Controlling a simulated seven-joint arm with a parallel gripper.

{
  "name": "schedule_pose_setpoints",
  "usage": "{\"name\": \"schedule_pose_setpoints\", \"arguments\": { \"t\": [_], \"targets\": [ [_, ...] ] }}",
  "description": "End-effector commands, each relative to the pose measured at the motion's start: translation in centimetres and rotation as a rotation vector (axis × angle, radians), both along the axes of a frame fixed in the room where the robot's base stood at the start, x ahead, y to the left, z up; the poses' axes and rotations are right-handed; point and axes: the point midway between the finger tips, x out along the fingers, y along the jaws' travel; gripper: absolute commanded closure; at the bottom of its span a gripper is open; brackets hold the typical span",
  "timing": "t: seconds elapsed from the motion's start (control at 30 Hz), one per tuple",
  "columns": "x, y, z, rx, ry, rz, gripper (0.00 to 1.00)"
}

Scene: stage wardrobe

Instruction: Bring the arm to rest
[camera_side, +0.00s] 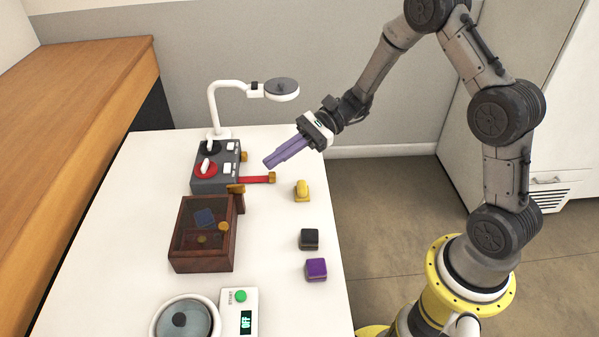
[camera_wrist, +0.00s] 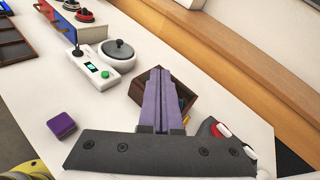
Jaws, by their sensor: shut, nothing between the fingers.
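My gripper (camera_side: 266,163) has long purple fingers that lie together with nothing between them. In the side view it hangs in the air over the table's far right part, pointing down and left, near the grey control box (camera_side: 214,184). In the wrist view the shut fingers (camera_wrist: 160,71) cover part of the wooden box (camera_wrist: 193,87). My arm is raised and bent, reaching in from the right.
A dark wooden box (camera_side: 202,256), a yellow piece (camera_side: 302,191), a black cube (camera_side: 309,239) and a purple cube (camera_side: 316,269) sit on the white table (camera_side: 275,300). A white lamp-like stand (camera_side: 215,106) rises behind. A display unit (camera_side: 240,312) reads OFF.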

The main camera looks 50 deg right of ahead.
Motion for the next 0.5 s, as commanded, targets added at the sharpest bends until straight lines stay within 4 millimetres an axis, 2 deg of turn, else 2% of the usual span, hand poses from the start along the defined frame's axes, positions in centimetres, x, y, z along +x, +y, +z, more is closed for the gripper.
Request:
{"name": "schedule_pose_setpoints", "arguments": {
  "t": [0.03,0.2,0.37,0.5],
  "targets": [
    [-1.1,1.0,2.5,-0.043,-0.063,0.052,1.0],
    [-6.1,3.3,7.9,-0.22,-0.245,0.23,1.0],
    [-11.8,4.1,11.0,-0.422,-0.424,0.393,1.0],
    [-16.7,3.4,12.3,-0.627,-0.587,0.521,1.0]
  ]
}}
